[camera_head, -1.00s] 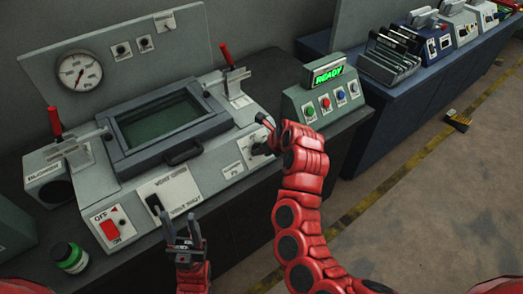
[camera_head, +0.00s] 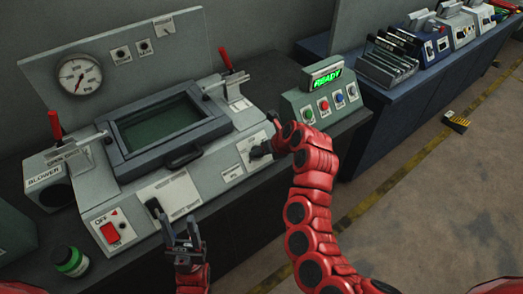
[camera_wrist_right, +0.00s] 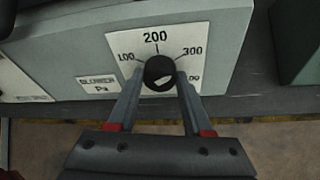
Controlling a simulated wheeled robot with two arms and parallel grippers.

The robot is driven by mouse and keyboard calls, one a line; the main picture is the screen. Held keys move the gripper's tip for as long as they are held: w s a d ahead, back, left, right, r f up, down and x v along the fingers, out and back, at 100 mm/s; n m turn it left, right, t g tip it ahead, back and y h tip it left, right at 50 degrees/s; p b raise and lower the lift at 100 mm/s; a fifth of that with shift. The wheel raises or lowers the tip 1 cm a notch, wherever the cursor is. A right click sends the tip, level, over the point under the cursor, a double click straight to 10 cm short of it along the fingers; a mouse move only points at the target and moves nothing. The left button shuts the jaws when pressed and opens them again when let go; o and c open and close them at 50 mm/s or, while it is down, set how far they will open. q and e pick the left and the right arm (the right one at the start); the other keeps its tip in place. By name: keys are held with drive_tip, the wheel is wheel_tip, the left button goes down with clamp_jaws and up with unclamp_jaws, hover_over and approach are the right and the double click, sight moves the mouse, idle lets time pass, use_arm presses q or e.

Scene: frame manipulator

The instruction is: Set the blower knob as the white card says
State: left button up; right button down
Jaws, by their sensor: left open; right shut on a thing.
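The blower knob (camera_wrist_right: 158,70) is black and round, on a white dial plate (camera_wrist_right: 120,40) reading 100, 200 and 300, with a fourth number partly hidden at right. A white mark shows on its lower half; which number it points to I cannot tell. My right gripper (camera_wrist_right: 161,78) is shut on the knob, a finger on each side; in the head view this is at the machine's right front. A white card-like plate (camera_head: 172,193) lies on the machine's front, its lettering unreadable. My left gripper (camera_head: 181,222) is open and empty in front of it.
The machine carries a round gauge (camera_head: 80,74), a red switch (camera_head: 111,232) and red-handled levers (camera_head: 225,58). A green box (camera_head: 325,97) showing READY stands at right. A dark jar (camera_head: 70,260) is at lower left. Floor at right is mostly clear.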

drive_tip(key=shift+c, duration=1.5)
unclamp_jaws()
drive_tip(key=shift+s+d+r, duration=0.2)
drive_tip(key=shift+d+r, duration=0.05)
drive_tip(key=shift+r, duration=0.25)
drive_tip(key=p+v, duration=0.8)
drive_tip(key=v, duration=0.8)
drive_tip(key=shift+p, duration=0.3)
drive_tip(key=shift+r, duration=0.1)
